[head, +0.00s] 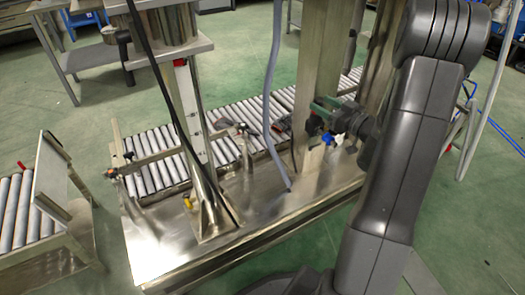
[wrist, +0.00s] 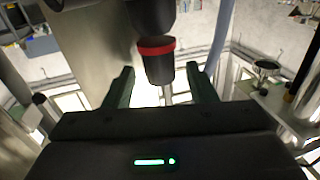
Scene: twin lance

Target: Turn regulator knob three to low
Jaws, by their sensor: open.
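My gripper (head: 322,108) is at the steel column right of centre in the head view, its green fingers pointing left. In the wrist view my gripper (wrist: 161,74) is open, with one green finger on each side. A dark cylindrical part with a red band (wrist: 157,50) shows between and beyond the fingertips; it may be a regulator knob. A gap shows on both sides of it, and its depth relative to the fingers is unclear. No number or low mark is readable. A small blue part (head: 326,138) sits just below my gripper in the head view.
A steel column (head: 322,60) stands close behind my gripper. A grey hose (head: 270,100) hangs to its left. A roller conveyor (head: 225,122) runs behind the steel base plate (head: 160,240). Open green floor lies in front.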

